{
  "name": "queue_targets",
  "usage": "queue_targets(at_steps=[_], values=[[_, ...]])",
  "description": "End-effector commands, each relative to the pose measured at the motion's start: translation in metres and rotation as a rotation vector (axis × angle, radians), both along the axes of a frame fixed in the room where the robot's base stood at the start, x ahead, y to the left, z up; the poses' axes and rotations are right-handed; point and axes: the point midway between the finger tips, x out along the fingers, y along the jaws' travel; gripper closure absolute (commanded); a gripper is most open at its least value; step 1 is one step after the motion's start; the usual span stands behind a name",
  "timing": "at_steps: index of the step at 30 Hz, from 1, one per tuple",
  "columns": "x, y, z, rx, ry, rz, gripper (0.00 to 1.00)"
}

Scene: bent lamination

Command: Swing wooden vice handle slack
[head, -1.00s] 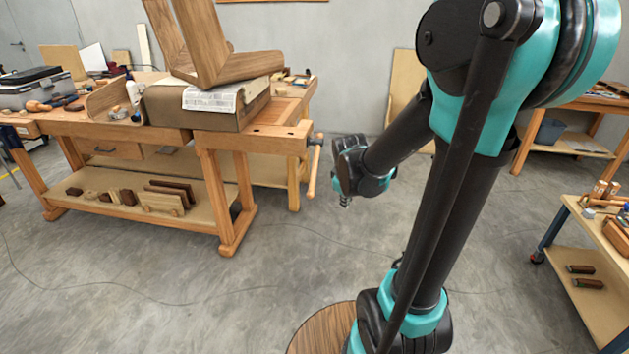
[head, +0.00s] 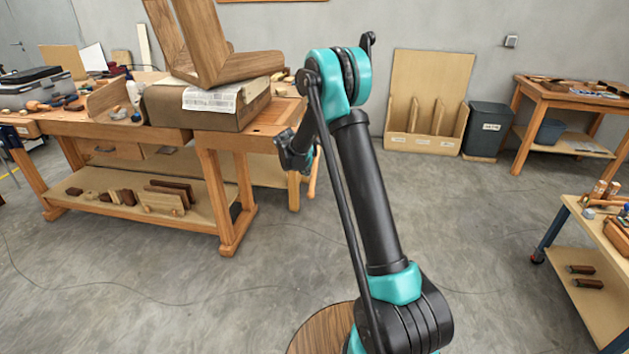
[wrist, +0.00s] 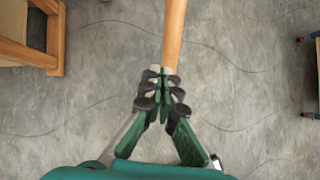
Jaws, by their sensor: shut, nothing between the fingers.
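The wooden vice handle (wrist: 174,35) is a light-brown round bar that comes down from the top edge of the wrist view. Its lower end is at the tips of my gripper (wrist: 163,75). The fingers are closed together with nothing between them. They overlap the handle's end in the picture; I cannot tell whether they touch it. In the head view only a lower part of the handle (head: 312,181) shows below my arm, at the right end of the workbench (head: 222,142). The vice and my fingertips are hidden there behind my arm.
A box with a paper sheet and a bent wooden piece (head: 200,50) stand on the bench. A bench leg (wrist: 48,50) shows at upper left in the wrist view. A small cart (head: 600,240) stands at right. The floor between is open, with thin cables.

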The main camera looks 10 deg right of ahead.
Motion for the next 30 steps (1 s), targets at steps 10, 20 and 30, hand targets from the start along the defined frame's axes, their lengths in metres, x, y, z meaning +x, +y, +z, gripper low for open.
queue_targets(at_steps=[10, 20, 30], values=[[0.019, -0.008, -0.030, -0.019, 0.007, 0.024, 1.00], [0.049, -0.027, -0.082, -0.018, 0.005, 0.024, 1.00], [0.082, -0.046, -0.093, -0.018, 0.006, 0.024, 1.00]])
